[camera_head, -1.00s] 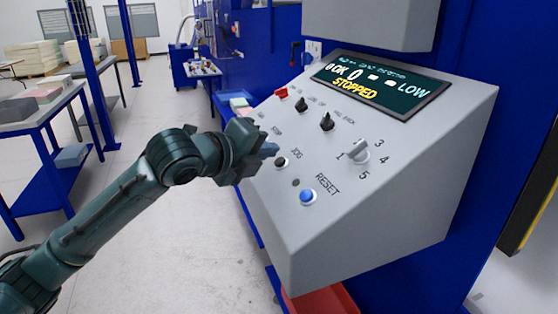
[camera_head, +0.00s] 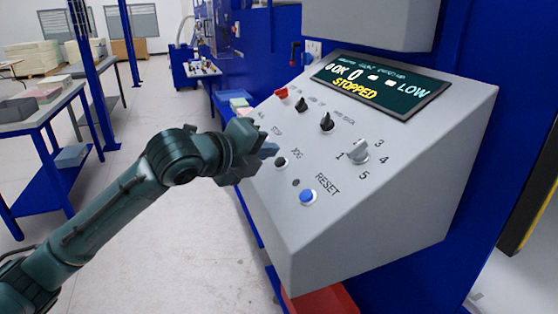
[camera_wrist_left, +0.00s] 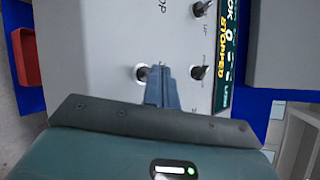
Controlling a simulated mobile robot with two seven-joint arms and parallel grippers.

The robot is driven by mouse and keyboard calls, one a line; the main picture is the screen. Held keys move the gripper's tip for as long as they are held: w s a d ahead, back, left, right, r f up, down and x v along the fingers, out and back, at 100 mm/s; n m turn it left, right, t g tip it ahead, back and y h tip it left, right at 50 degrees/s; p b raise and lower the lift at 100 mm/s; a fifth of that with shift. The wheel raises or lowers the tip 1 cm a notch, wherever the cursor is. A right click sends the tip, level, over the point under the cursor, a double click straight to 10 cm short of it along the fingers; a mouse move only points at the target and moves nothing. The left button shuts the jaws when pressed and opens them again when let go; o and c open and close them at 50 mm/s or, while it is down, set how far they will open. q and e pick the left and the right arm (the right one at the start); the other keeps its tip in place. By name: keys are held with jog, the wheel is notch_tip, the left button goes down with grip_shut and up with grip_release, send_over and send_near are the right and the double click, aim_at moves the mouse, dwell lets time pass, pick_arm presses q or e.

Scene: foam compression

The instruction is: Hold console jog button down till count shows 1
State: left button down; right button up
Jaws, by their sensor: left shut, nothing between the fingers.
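The grey sloped console (camera_head: 375,225) has a display (camera_head: 380,85) reading "OK", "0", "STOPPED" and "LOW". The black jog button (camera_head: 281,162) sits beside the JOG label in a pale ring. My left gripper (camera_head: 270,150) is shut and empty, its tips just up and left of that button. In the left wrist view the gripper tips (camera_wrist_left: 161,69) are close beside a dark ringed button (camera_wrist_left: 142,73), which looks like jog. I cannot tell whether they touch the panel. The gripper hides part of the panel near STOP. My right gripper is out of view.
A blue reset button (camera_head: 308,196), black knobs (camera_head: 327,122), a red switch (camera_head: 282,93) and a numbered selector (camera_head: 358,151) are nearby. A red bin (camera_head: 325,301) lies below. Left of the console is open floor (camera_head: 180,240), then a workbench (camera_head: 45,120).

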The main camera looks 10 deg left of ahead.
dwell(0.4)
pick_arm(q)
jog(key=shift+w+d+f, duration=0.1)
jog(key=shift+d+f, duration=0.1)
jog(key=shift+f, duration=0.1)
jog(key=shift+f, duration=0.1)
jog(key=shift+w+d+f, duration=0.1)
jog(key=shift+d+f, duration=0.1)
jog(key=shift+f, duration=0.2)
dwell(1.3)
dwell(3.6)
jog(key=shift+s+a+r+p, duration=0.2)
jog(key=shift+r+p, duration=0.2)
jog(key=shift+p, duration=0.25)
jog(key=shift+s+a+r+p, duration=0.15)
jog(key=shift+r+p, duration=0.25)
jog(key=shift+p, duration=0.2)
jog(key=shift+w, duration=0.15)
